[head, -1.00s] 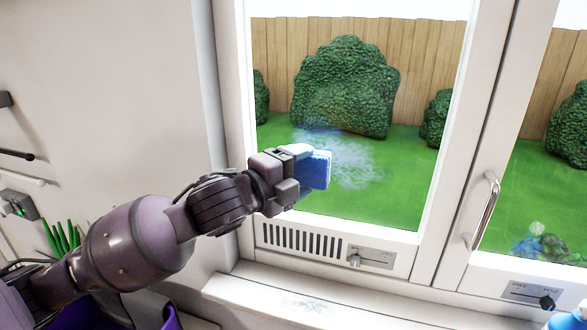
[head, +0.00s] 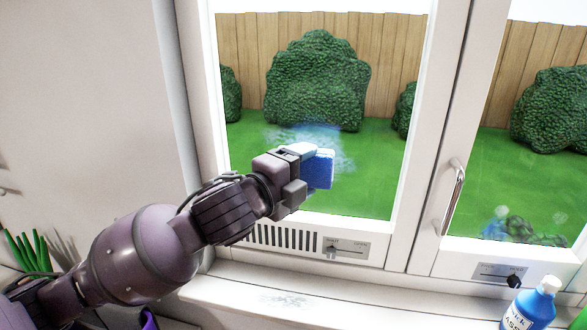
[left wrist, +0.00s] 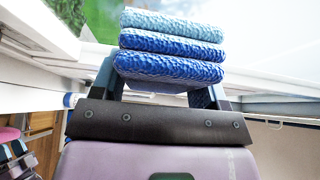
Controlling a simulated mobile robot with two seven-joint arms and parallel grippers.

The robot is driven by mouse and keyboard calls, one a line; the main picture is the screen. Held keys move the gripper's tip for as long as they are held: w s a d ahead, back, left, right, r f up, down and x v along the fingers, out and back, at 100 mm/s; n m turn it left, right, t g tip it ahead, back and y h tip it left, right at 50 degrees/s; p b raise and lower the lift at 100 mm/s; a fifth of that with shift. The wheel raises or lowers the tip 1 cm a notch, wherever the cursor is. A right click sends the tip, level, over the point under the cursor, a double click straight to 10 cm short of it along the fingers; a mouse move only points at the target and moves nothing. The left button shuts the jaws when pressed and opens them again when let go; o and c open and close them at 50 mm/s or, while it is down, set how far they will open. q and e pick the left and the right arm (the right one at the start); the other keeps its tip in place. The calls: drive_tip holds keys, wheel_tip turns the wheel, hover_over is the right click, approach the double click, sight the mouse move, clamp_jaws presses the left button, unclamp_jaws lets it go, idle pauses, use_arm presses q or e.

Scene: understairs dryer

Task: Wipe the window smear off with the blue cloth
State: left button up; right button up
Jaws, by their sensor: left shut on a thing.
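The blue cloth (head: 319,169) is a folded textured pad in light and dark blue layers. My left gripper (head: 303,172) is shut on it and holds it in front of the left window pane. The cloth's layers also show large in the left wrist view (left wrist: 170,52). A whitish-blue smear (head: 338,152) lies on the pane, just behind and above the cloth, partly hidden by the gripper. I cannot tell whether the cloth touches the glass. A fainter bluish mark (head: 497,224) shows low on the right pane. My right gripper is not in view.
The window handle (head: 454,198) sticks out on the frame right of the left pane. A vent with a slider (head: 345,249) is below that pane. The sill (head: 235,290) bears a greyish mark, and a blue bottle (head: 530,305) stands at the lower right. A green plant (head: 28,252) is at the left.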

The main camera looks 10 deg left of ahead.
use_arm(q)
drive_tip(key=s+d, duration=0.1)
drive_tip(key=d, duration=0.8)
drive_tip(key=shift+d, duration=0.3)
idle(0.6)
drive_tip(key=shift+a, duration=0.1)
drive_tip(key=a, duration=1.9)
drive_tip(key=shift+s, duration=0.15)
idle(1.7)
drive_tip(key=shift+s, duration=0.1)
drive_tip(key=shift+s+a, duration=0.2)
drive_tip(key=shift+s, duration=2.75)
